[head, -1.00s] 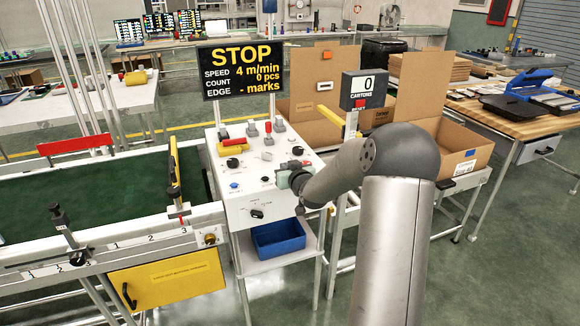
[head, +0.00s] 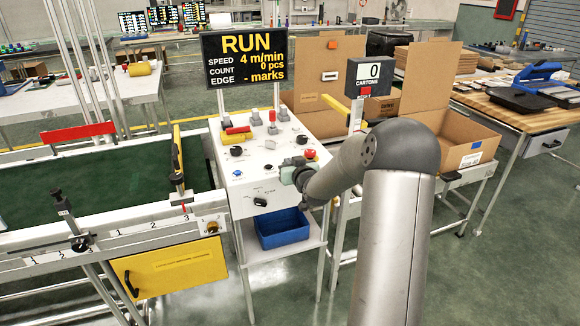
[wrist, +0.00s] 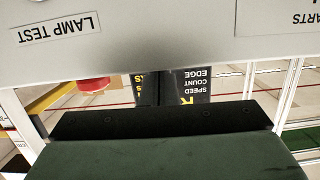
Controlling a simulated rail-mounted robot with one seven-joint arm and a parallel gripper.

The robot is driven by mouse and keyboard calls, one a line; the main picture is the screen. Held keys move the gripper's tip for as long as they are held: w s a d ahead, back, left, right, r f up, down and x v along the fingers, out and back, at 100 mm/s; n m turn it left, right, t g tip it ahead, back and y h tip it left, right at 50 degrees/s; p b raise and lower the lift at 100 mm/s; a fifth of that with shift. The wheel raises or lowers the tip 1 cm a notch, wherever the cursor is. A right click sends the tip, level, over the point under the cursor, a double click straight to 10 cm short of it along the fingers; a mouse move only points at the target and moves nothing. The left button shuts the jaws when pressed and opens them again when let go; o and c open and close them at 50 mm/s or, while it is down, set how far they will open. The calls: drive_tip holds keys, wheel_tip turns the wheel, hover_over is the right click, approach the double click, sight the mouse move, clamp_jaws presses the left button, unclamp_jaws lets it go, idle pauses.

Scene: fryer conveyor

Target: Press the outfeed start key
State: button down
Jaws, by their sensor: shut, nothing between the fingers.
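The white control panel (head: 262,192) stands in the middle of the head view, with several keys and knobs on its sloping top. They include a blue button (head: 238,173), a red button (head: 310,153) and dark knobs. My gripper (head: 297,172), greenish and shut, is low over the panel's right part, with nothing in it. It hides the panel under it, and I cannot tell whether it touches a key. Key labels are too small in the head view, so I cannot pick out the outfeed start key. The wrist view shows an upside-down "LAMP TEST" label (wrist: 56,28).
The sign (head: 245,58) above the panel reads RUN, 4 m/min, 0 pcs. A carton counter (head: 368,75) shows 0. The green conveyor belt (head: 110,195) is left, open cardboard boxes (head: 465,145) right. A blue bin (head: 283,230) sits on the shelf below the panel.

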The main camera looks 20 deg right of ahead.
drive_tip(key=shift+s+f, duration=0.15)
drive_tip(key=shift+f, duration=0.45)
drive_tip(key=r, duration=0.1)
drive_tip(key=r+p, duration=0.1)
drive_tip(key=r, duration=0.1)
drive_tip(key=r+p, duration=0.1)
drive_tip(key=r, duration=0.1)
drive_tip(key=shift+s+r, duration=0.15)
drive_tip(key=shift+s, duration=0.25)
drive_tip(key=v, duration=0.9)
drive_tip(key=shift+r, duration=0.15)
